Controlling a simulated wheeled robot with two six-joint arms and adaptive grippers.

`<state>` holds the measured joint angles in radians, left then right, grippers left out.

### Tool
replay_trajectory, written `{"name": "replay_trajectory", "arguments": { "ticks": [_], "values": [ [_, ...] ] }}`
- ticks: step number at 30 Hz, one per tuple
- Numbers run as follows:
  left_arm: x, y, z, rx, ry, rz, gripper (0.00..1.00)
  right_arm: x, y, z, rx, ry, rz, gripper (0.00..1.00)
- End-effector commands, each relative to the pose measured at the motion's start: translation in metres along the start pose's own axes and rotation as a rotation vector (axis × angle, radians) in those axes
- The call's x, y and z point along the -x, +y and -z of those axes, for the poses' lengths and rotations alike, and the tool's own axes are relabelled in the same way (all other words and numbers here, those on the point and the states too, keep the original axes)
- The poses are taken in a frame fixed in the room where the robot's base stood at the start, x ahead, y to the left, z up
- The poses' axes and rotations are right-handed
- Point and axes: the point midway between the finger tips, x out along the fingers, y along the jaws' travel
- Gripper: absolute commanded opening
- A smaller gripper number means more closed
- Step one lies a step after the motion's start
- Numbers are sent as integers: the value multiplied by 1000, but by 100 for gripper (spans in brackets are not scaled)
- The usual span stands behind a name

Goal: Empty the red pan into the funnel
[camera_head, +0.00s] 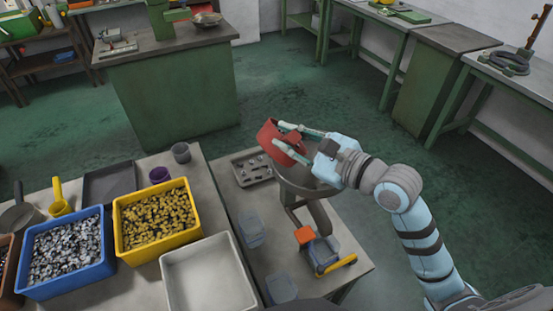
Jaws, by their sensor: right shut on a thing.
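The red pan (268,136) is in the middle of the head view, tilted well over. My right gripper (284,135) is shut on it, with its fingers reaching in from the right. The grey funnel (302,186) is just below and to the right of the pan, on the small machine. The pan is at or above the funnel's far left rim; I cannot tell if they touch. My right gripper and wrist hide part of the funnel's mouth. The inside of the pan cannot be made out. My left gripper is out of view.
A shallow grey tray (238,174) with small parts lies left of the funnel. On the left table are a yellow bin (128,249), a blue bin (40,289), an empty white bin (180,262) and a purple cup (159,174). A green cabinet (180,97) stands behind.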

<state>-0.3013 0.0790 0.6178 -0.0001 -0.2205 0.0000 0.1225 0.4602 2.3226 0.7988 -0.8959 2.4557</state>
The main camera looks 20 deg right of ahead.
Motion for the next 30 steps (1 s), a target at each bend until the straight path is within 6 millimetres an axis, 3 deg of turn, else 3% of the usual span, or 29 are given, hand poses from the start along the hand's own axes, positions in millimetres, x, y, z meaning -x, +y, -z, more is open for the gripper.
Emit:
{"name": "replay_trajectory", "arguments": {
  "ticks": [6,12,18,30],
  "values": [
    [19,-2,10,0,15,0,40,14,-28,13,-259,-107,34,0],
    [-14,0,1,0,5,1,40,23,-41,41,-467,-199,64,0],
    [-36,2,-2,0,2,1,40,28,-51,53,-583,-251,80,0],
    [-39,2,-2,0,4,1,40,31,-58,52,-623,-269,86,0]
  ]
}}
